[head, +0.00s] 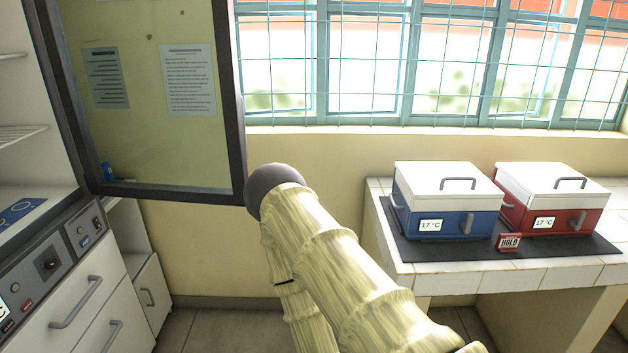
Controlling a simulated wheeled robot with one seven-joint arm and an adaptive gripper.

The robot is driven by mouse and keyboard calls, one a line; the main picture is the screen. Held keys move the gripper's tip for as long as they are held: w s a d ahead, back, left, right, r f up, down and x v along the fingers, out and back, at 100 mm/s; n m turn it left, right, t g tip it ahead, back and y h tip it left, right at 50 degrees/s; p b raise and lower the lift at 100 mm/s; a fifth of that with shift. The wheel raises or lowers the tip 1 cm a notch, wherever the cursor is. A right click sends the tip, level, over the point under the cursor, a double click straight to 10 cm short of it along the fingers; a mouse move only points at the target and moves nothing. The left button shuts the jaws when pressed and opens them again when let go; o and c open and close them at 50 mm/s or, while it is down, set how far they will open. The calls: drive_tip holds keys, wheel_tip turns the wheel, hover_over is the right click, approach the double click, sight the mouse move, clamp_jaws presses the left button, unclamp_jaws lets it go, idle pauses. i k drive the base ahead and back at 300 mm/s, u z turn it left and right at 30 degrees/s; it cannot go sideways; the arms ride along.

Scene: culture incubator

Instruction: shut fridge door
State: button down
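The fridge door (150,192) stands open at the upper left, a glass panel in a dark frame with two paper notices seen on or through it. The open fridge compartment (28,95) is at the far left edge, with wire shelves partly in view. My arm, pale and bamboo-textured, rises from the bottom middle to a dark rounded joint. That joint overlaps the door's lower right corner in the picture; I cannot tell whether they touch. My gripper's fingers do not show.
A tiled bench (500,278) at the right holds a blue cooler box (445,212), a red cooler box (560,205) and a small red HOLD sign (508,243). A control panel (50,262) and drawers (85,305) are below the fridge compartment. Some floor (225,325) is clear.

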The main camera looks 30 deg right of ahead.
sight(103, 67)
drive_tip(key=z, duration=1.2)
drive_tip(key=i, duration=0.85)
drive_tip(key=u, duration=1.3)
